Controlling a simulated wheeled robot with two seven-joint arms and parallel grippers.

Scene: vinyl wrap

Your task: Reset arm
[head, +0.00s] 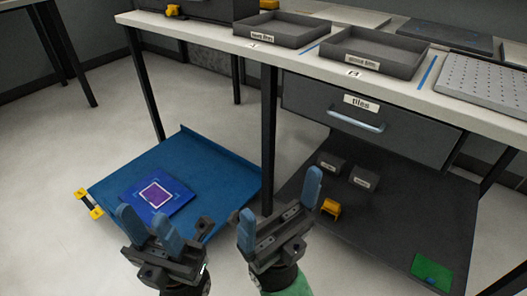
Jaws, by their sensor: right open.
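My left gripper (150,232) is at the bottom, left of centre, with its two blue fingers apart and nothing between them. My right gripper (279,212) is just to its right, also with its blue fingers spread and empty. Both are held side by side in front of the workbench (232,46), and neither touches any object that I can see. Part of the blue low platform (218,160) is hidden behind the grippers.
Grey trays (372,52) stand on the bench above a drawer (365,118). The dark lower shelf (385,215) holds small boxes, a yellow item and a green piece (432,270).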

